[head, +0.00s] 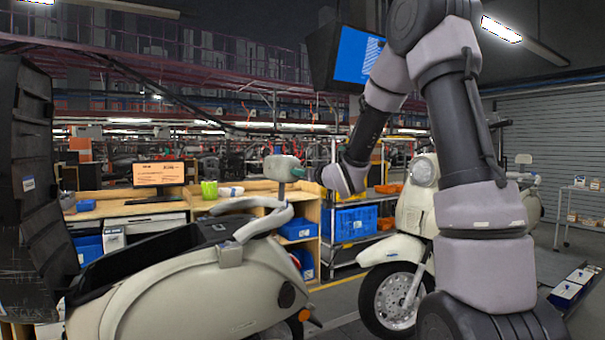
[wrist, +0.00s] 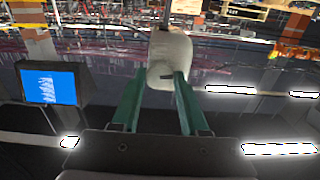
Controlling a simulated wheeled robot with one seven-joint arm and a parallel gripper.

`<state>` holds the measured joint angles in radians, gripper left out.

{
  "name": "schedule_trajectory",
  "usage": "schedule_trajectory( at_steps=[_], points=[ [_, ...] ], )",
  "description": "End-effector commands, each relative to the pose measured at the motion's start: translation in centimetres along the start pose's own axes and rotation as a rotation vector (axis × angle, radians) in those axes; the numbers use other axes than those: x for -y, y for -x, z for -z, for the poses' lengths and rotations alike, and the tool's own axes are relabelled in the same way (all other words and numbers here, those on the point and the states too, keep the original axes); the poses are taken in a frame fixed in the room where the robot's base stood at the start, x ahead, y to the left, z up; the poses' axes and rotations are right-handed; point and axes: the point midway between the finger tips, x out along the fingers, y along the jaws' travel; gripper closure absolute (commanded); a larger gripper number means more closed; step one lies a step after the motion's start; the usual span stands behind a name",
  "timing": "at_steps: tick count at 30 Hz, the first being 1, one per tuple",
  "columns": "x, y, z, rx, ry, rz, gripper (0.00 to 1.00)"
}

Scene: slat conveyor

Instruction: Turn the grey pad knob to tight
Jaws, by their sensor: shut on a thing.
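In the wrist view my gripper (wrist: 160,82) has its two green fingers shut on a pale, rounded, stubby piece, which I take to be the grey pad knob (wrist: 170,50). A short dark mark shows on its near end. How far the knob is turned cannot be read.
The cream scooter (head: 190,297) stands in front with its curved grab rail (head: 265,226). A second scooter (head: 415,215) stands behind my arm. Workbenches with a monitor (head: 158,174), a green cup (head: 209,189) and blue bins (head: 350,223) line the back. A hanging screen (head: 350,58) is near my upper arm.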

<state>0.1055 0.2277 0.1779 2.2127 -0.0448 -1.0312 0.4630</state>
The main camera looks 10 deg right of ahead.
Motion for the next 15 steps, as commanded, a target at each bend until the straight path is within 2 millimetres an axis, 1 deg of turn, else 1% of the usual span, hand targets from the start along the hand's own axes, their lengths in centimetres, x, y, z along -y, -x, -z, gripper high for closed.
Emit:
schedule_trajectory(
  at_steps=[6, 15],
  points=[
    [-0.03, 0.02, -0.11, 0.002, -0.099, -0.001, 1.0],
    [-0.01, 0.02, -0.11, 0.002, -0.151, -0.001, 1.0]
  ],
)
